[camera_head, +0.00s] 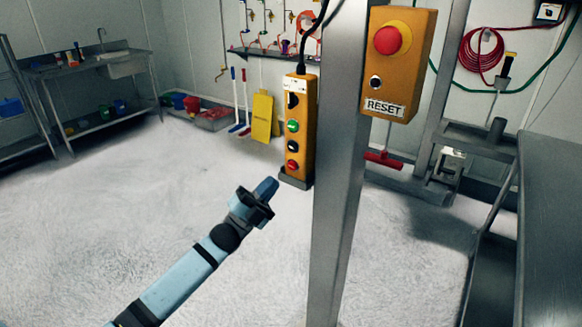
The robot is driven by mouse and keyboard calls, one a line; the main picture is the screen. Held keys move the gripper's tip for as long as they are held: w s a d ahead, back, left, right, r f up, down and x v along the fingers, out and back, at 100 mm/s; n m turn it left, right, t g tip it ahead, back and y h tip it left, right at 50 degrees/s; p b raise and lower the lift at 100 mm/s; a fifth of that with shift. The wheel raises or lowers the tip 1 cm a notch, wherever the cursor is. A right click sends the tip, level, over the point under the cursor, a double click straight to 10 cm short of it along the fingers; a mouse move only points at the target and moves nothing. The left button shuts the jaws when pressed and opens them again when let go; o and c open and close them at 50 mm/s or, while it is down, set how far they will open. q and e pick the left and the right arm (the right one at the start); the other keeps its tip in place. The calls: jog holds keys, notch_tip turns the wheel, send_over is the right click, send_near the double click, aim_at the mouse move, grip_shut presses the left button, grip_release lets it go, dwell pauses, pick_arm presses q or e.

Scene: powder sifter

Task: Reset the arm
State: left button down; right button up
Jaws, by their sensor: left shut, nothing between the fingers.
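My left arm comes in from the bottom left. My left gripper (267,188) is shut and empty, just left of the steel post and below the front of the tall yellow button box (299,128). That box has a green, a black and a red button and a switch at its top. Whether the gripper touches the box's lower edge is hard to tell; it looks apart. A yellow box labelled RESET (397,65) with a red mushroom button is fixed higher on the post. My right gripper is not in view.
The steel post (340,180) stands upright right of my gripper. A steel table or machine (550,220) fills the right edge. A sink bench (95,70) stands far left. Coloured bins and tools stand along the back wall. The pale floor (130,210) at left is clear.

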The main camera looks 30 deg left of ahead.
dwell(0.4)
pick_arm(q)
jog(key=s+d+f+n+g+y, duration=0.25)
jog(key=d+f+n+y, duration=0.2)
jog(key=f, duration=0.35)
jog(key=s+d+f+n+g+y, duration=0.2)
jog(key=s+d+f+n+y, duration=0.15)
jog(key=f+n, duration=0.35)
jog(key=s+d+f+n+g, duration=0.3)
jog(key=s+d+f+g, duration=0.15)
jog(key=s+f, duration=0.35)
jog(key=s+d+f+n+g, duration=0.35)
jog(key=s+d+f, duration=0.2)
jog(key=s, duration=0.35)
notch_tip(320, 180, up, 14)
jog(key=s+a+p, duration=0.1)
jog(key=s+p, duration=0.1)
jog(key=p, duration=1.5)
jog(key=shift+a+f+y, duration=0.15)
jog(key=shift+f+y, duration=0.1)
jog(key=shift+y, duration=0.05)
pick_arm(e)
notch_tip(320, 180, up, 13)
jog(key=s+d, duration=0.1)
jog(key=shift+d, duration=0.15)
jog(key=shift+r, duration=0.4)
pick_arm(q)
jog(key=shift+w, duration=0.1)
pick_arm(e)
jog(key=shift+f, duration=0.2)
